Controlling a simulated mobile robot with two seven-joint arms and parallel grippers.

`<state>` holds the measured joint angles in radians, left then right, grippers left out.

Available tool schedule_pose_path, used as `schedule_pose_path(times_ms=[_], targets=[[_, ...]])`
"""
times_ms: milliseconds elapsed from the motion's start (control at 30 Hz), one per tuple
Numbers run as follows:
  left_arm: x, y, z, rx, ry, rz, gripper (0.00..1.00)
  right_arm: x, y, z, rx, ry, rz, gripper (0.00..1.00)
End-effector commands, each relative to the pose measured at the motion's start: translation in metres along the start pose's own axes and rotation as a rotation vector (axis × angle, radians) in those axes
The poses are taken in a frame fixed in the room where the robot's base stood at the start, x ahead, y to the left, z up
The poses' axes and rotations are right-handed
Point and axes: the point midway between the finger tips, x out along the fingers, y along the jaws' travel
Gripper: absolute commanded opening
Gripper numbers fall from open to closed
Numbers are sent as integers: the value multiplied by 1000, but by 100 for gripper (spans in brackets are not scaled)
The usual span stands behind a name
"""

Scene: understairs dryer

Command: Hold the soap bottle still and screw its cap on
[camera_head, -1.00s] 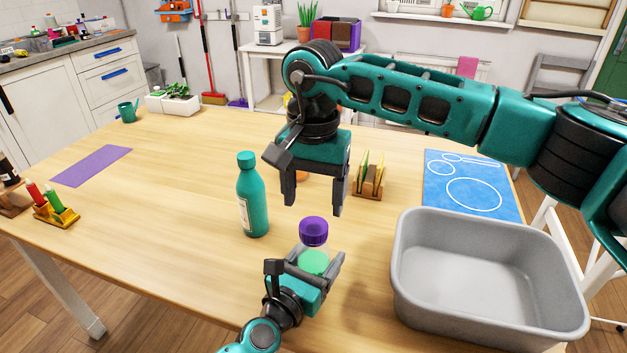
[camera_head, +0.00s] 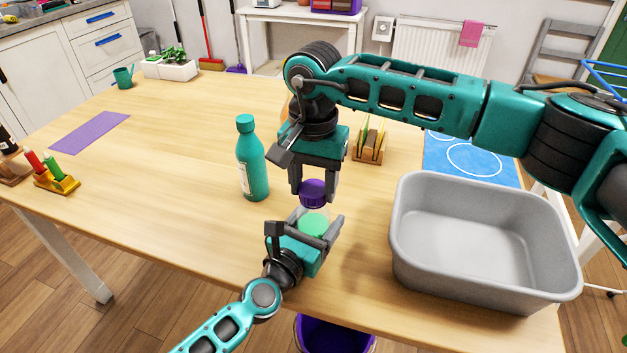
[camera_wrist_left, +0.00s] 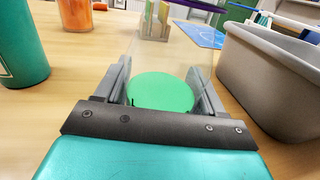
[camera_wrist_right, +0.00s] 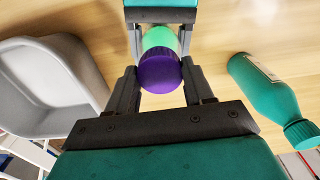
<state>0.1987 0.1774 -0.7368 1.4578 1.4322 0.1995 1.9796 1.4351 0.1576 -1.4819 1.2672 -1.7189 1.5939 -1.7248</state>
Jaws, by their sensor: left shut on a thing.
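The soap bottle (camera_wrist_left: 160,95) is clear with green liquid low inside, and stands upright. Its purple cap (camera_head: 313,192) sits on top; whether its thread is engaged cannot be told. My left gripper (camera_head: 312,226) is shut on the bottle's body, one finger on each side, as the left wrist view shows. My right gripper (camera_head: 313,197) points straight down above it, with its fingers on either side of the cap. In the right wrist view the cap (camera_wrist_right: 159,72) lies between these fingers, with small gaps beside it, so the gripper looks open.
A teal bottle (camera_head: 251,160) stands just left of the grippers. A grey basin (camera_head: 485,285) stands close on the right. A wooden holder with cards (camera_head: 369,148) is behind, near a blue mat (camera_head: 473,160).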

Motion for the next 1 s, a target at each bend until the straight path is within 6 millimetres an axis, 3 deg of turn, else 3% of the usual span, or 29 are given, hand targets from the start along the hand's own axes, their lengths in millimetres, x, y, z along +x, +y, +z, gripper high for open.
schedule_pose_path(times_ms=[333,533,1000], targets=[[0,0,0,-1,1,0,0,0,0,0,0,0,0,15],[0,0,0,-1,1,0,0,0,0,0,72,0,0,14],[0,0,0,-1,1,0,0,0,0,0,917,0,1,14]])
